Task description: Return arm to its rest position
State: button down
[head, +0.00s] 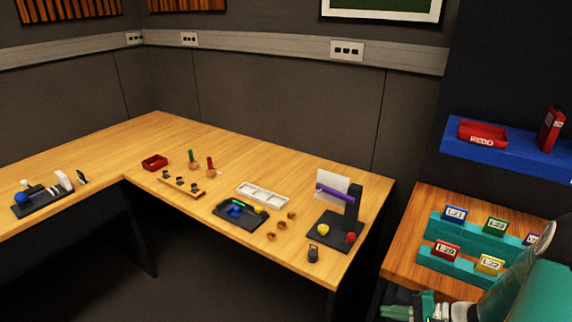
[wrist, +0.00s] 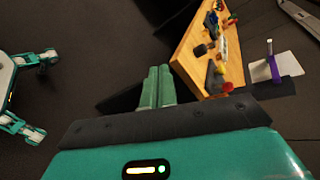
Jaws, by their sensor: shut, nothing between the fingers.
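My gripper (wrist: 157,88) shows in the wrist view, with its two green fingers side by side and shut, nothing between them. It is in the air over the dark floor, apart from the wooden desk (wrist: 188,62). A dark panel with a blue ball (head: 22,197) lies on the left part of the desk. A dark tray (head: 240,222) with blue and yellow pieces lies near the desk's middle.
The wooden side table (head: 402,237) at right holds teal racks (head: 437,232) with numbered blocks. A blue shelf (head: 505,148) with a red tray is above it. A dark stand (head: 352,205) with a purple bar is at the desk's right end. The floor (head: 200,280) before the desk looks clear.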

jog(key=s+a+r+n+h, duration=0.3)
jog(key=s+a+r+h, duration=0.1)
jog(key=r, duration=0.4)
jog(key=s+a+r+n+h, duration=0.4)
jog(key=r, duration=0.4)
jog(key=s+a+r+n+h, duration=0.3)
jog(key=s+a+r+n, duration=0.1)
jog(key=r, duration=0.4)
jog(key=shift+s+g+h, duration=0.3)
jog(key=shift+s+h, duration=0.05)
jog(key=shift+h, duration=0.05)
jog(key=shift+s, duration=0.15)
